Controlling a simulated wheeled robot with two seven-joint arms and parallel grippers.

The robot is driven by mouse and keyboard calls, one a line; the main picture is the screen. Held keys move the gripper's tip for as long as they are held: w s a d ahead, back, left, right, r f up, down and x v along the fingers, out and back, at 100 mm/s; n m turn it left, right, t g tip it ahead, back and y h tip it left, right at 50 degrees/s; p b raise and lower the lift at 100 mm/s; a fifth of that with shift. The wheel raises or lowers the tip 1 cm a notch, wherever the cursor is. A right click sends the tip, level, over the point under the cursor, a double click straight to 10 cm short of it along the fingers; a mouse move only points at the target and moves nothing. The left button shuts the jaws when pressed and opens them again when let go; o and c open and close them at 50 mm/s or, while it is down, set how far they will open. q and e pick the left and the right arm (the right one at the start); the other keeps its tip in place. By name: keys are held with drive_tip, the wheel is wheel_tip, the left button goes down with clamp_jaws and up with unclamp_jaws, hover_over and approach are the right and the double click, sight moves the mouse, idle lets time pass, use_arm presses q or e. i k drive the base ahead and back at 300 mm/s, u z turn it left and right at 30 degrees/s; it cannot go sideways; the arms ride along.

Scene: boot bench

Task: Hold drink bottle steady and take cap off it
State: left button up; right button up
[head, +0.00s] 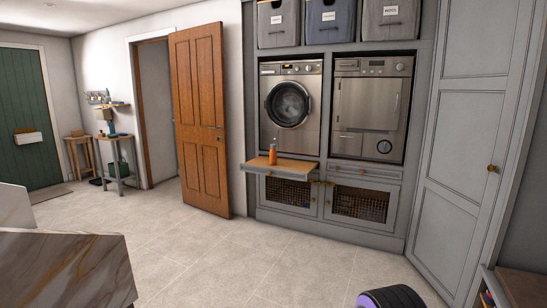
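A small orange bottle (273,157) stands upright on a pull-out wooden shelf (300,166) below the washing machine, across the room. It looks like the drink bottle. A narrow top shows on it, but it is too small to make out the cap clearly. Neither of my grippers is in view, and nothing is touching the bottle.
The washing machine (290,105) and a second appliance (369,108) sit in the grey cabinet wall. An open wooden door (199,115) stands left of them. Tiled floor (225,258) lies clear ahead. A marble-and-wood block (70,265) and a purple-black round object (392,297) are near.

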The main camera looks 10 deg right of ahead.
sight(272, 153)
drive_tip(key=z, duration=0.45)
drive_tip(key=i, duration=3.45)
drive_tip(key=u, duration=1.45)
drive_tip(key=i, duration=1.85)
drive_tip(key=z, duration=0.5)
